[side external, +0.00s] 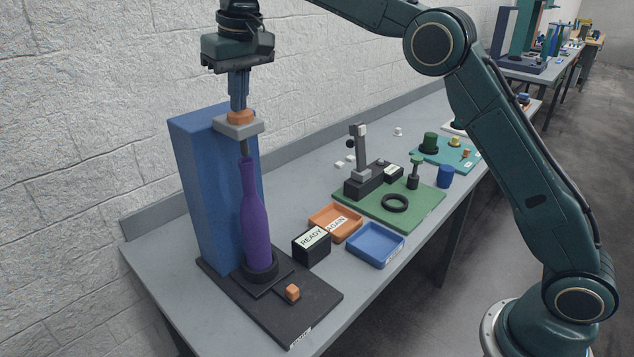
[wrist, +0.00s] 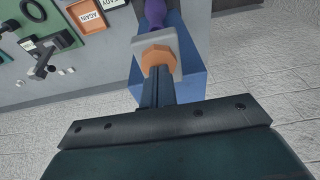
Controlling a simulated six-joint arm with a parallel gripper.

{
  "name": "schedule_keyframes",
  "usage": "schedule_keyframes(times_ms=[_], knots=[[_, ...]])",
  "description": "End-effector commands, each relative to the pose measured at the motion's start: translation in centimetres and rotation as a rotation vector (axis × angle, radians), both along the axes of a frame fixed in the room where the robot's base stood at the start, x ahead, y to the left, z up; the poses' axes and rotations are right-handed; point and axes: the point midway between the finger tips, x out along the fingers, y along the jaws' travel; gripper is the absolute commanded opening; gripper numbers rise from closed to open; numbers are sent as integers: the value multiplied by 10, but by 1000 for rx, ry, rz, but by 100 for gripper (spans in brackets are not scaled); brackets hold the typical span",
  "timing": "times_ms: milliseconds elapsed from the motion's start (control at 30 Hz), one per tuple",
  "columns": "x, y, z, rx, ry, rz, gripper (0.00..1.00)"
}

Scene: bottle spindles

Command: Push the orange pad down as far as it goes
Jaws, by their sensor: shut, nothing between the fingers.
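The orange pad (side external: 240,117) sits on top of a light grey block (side external: 238,130) at the upper front of the blue column (side external: 196,190). My gripper (side external: 240,106) is shut and empty, pointing down, with its fingertips at the top of the pad; whether they touch or stand just clear I cannot tell. The pad also shows in the wrist view (wrist: 158,60) beyond my fingers (wrist: 157,80). A thin dark rod (side external: 244,149) runs from the grey block toward the neck of the purple bottle (side external: 256,215). The bottle stands upright in a dark ring on the black base.
A small orange cube (side external: 292,292) sits on the black base (side external: 310,310). To the right are a black READY block (side external: 312,246), an orange AGAIN tray (side external: 350,234), a blue tray (side external: 376,259) and a green board (side external: 425,208) with fixtures. A wall stands behind.

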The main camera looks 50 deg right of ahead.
Motion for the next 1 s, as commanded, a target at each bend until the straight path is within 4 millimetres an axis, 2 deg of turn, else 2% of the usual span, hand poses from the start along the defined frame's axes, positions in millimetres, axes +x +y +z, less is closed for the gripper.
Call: schedule_keyframes(times_ms=[1000], knots=[[0, -1, -8, 0, 2, 0, 0]])
